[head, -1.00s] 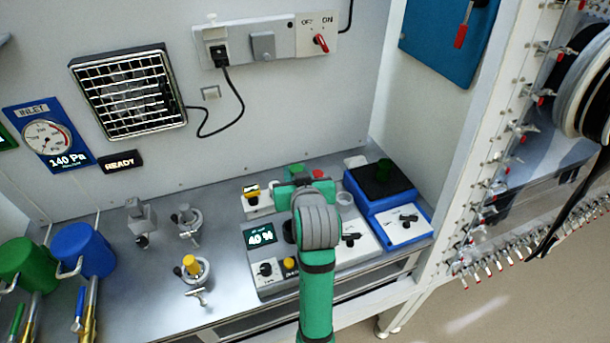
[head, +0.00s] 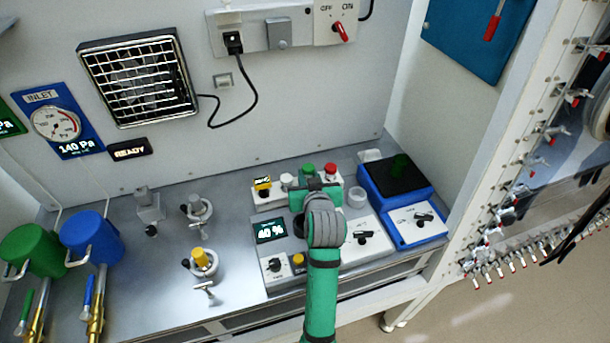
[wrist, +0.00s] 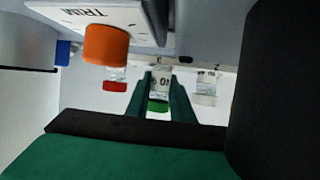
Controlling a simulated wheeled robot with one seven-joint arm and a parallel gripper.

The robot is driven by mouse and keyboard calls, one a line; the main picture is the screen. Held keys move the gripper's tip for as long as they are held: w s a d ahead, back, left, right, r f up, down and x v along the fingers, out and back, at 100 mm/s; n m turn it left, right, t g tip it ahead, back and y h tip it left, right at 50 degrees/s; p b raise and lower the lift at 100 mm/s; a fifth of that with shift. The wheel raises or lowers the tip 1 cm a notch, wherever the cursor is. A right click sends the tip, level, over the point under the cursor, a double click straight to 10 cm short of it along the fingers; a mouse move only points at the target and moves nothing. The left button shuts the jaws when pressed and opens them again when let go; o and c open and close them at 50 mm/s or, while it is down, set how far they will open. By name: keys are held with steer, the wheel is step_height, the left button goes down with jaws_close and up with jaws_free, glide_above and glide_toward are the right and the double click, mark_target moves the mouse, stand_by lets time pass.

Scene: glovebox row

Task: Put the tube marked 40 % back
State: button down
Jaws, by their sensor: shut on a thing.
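My gripper (head: 311,184) is at the white rack (head: 266,198) at the back of the bench. In the wrist view my gripper (wrist: 160,92) has its two dark green fingers closed on a tube (wrist: 161,82) with a green cap and a white label. The label shows digits upside down that look like 40. Its green cap (head: 308,169) shows above the fingers in the head view. A red-capped tube (wrist: 115,82) and a pale-capped tube (wrist: 205,88) stand on either side. I cannot tell whether the held tube's lower end sits in the rack.
A grey device with a 40 % display (head: 271,231) stands in front of the rack. A blue box with a black top (head: 391,178) is to its right. A yellow-topped fitting (head: 203,262) stands left. An orange knob (wrist: 106,45) is close in the wrist view.

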steer(key=shift+d+f, duration=0.1)
steer(key=shift+f, duration=0.25)
